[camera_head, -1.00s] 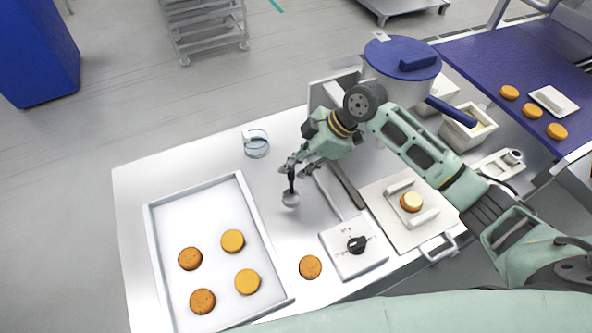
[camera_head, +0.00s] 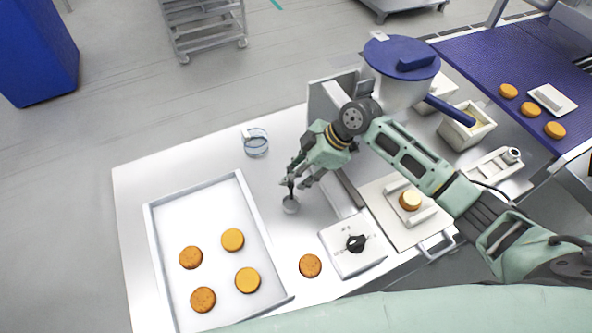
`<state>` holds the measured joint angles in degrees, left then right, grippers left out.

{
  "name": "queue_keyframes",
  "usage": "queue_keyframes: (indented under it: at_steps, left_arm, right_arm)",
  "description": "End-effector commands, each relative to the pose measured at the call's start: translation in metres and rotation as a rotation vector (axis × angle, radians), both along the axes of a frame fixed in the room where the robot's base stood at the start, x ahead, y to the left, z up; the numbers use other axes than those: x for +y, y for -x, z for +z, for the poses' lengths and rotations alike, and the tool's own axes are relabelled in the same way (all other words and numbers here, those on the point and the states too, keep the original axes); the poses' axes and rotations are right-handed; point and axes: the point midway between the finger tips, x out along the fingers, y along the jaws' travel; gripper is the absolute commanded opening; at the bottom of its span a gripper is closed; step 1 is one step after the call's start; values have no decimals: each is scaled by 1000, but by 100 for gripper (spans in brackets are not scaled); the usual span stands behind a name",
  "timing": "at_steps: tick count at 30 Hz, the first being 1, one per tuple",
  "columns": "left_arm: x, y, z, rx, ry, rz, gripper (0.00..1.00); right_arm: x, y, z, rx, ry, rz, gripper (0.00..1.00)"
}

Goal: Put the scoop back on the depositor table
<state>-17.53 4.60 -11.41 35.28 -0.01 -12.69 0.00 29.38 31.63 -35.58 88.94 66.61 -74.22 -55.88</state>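The scoop (camera_head: 290,205) has a dark handle and a round metal bowl. It is upright with the bowl down, at or just above the steel table (camera_head: 215,155), right of the white tray; I cannot tell if it touches. My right gripper (camera_head: 300,181) is at the top of the handle, pointing down. One finger is against or beside the handle and another shows to its right. Whether they grip it is too small to tell. My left gripper is not in view.
The white tray (camera_head: 243,187) holds several biscuits. A lone biscuit (camera_head: 310,265) lies near a switch box with a black knob (camera_head: 355,244). A clear round container (camera_head: 257,144) stands behind. The depositor's blue-lidded hopper (camera_head: 402,72) is at the back right, near the blue conveyor (camera_head: 480,65).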

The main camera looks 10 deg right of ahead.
Motion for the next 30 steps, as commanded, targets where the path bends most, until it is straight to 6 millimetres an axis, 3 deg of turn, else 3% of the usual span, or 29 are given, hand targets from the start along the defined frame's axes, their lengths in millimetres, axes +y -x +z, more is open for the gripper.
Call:
queue_keyframes:
  at_steps: [10,21,30]
  left_arm:
    - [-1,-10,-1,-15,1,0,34]
    - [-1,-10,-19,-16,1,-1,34]
    - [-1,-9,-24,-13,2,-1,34]
  right_arm:
    - [-7,0,12,-3,0,-2,33]
    - [-48,10,75,-4,2,-1,33]
    - [-64,15,102,-1,0,0,33]
